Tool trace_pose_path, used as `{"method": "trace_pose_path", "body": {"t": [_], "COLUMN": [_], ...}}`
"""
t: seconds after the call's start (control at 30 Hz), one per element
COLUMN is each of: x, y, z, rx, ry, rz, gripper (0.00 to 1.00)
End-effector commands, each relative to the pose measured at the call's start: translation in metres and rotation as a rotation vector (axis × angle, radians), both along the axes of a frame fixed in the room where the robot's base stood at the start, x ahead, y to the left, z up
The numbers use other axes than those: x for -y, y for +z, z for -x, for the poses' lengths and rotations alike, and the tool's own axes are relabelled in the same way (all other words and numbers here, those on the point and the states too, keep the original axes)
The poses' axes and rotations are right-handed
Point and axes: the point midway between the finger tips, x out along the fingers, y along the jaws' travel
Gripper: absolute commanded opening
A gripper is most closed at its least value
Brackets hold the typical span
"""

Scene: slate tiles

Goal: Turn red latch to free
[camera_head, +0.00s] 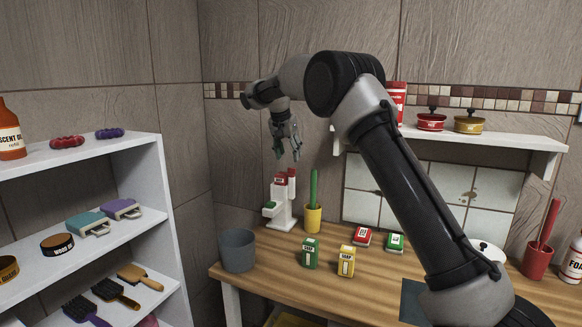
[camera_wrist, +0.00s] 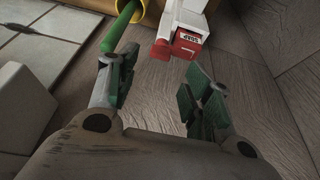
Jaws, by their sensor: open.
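A white dispenser stand (camera_head: 283,211) stands at the back left of the wooden counter, with a red labelled box (camera_head: 280,181) at its top. A small red piece (camera_head: 292,173), which looks like the latch, sits beside the box. In the wrist view the red labelled box (camera_wrist: 187,44) is upside down beyond my fingers, with the red piece (camera_wrist: 160,48) at its left. My gripper (camera_head: 287,152) is open and empty, above the dispenser and apart from it. Its green-padded fingers (camera_wrist: 162,85) are spread in the wrist view. I cannot tell how the latch is turned.
A yellow cup (camera_head: 313,220) with a green handle stands close right of the dispenser, and a grey bin (camera_head: 238,250) stands to its left. Green (camera_head: 310,254) and yellow (camera_head: 346,261) soap boxes stand in front. A white shelf (camera_head: 470,136) hangs at right.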

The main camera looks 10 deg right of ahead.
Motion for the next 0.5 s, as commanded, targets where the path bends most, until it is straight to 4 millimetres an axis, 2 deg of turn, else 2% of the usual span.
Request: {"method": "trace_pose_path", "body": {"t": [0.1, 0.3, 0.5], "x": [0.005, 0.012, 0.015], "y": [-0.02, -0.048, -0.06], "z": [-0.006, -0.015, -0.019], "rx": [-0.003, -0.003, -0.002], "ry": [0.0, 0.001, 0.002], "rz": [0.001, 0.0, -0.001], "gripper": [0.5, 0.5, 0.5]}}
